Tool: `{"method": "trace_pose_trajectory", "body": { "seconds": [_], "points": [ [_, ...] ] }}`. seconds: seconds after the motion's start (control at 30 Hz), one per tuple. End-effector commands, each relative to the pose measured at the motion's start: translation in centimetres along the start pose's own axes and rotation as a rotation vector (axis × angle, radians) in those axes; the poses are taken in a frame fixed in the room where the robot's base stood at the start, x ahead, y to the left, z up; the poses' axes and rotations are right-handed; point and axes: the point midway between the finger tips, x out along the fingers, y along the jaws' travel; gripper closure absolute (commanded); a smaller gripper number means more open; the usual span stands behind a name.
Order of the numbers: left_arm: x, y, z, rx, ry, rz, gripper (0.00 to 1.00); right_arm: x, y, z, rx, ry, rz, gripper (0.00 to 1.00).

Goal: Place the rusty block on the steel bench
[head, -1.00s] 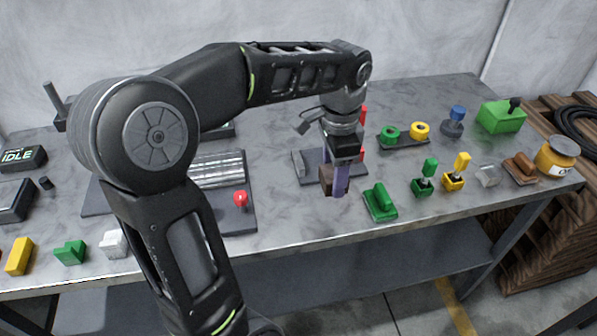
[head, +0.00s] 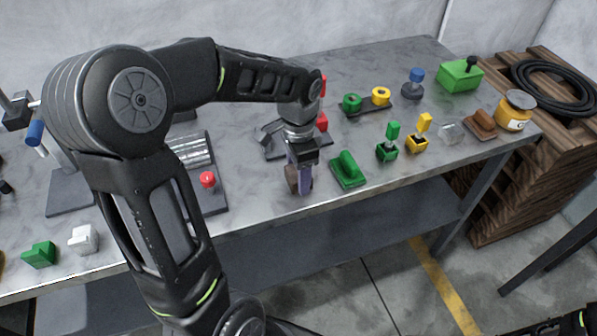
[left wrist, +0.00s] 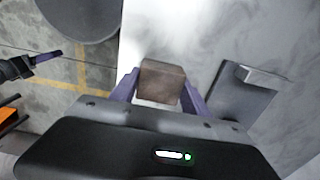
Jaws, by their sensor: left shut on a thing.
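The rusty block (head: 291,178) is a small brown cube. My left gripper (head: 303,183) points down with purple fingers and is shut on it. In the left wrist view the block (left wrist: 162,82) sits between the two fingers. The steel bench (head: 245,178) is grey and mottled, and the block is over its front part. I cannot tell whether the block touches the top.
A green block-like part (head: 347,170) lies just right of the left gripper. A dark plate with a red knob (head: 208,180) lies to the left. Behind is a dark plate with a grey fixture (head: 270,133). Green and yellow parts stand further right. Bare bench lies along the front edge.

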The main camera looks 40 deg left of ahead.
Motion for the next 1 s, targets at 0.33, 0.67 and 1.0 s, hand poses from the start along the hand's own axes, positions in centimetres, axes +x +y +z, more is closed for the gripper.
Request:
{"method": "trace_pose_trajectory", "body": {
  "seconds": [0.33,0.67,1.0],
  "points": [
    [0.28,-0.06,-0.07,0.000,0.002,-0.002,1.00,0.07,0.03,0.00,0.000,0.000,0.000,0.55],
    [0.51,-0.02,-0.03,-0.001,0.001,-0.001,0.26,0.16,0.06,0.00,0.000,0.000,0.000,0.55],
    [0.21,-0.03,-0.03,-0.001,0.001,-0.001,0.24,-0.05,-0.02,0.00,0.000,0.000,0.000,0.55]
  ]
}}
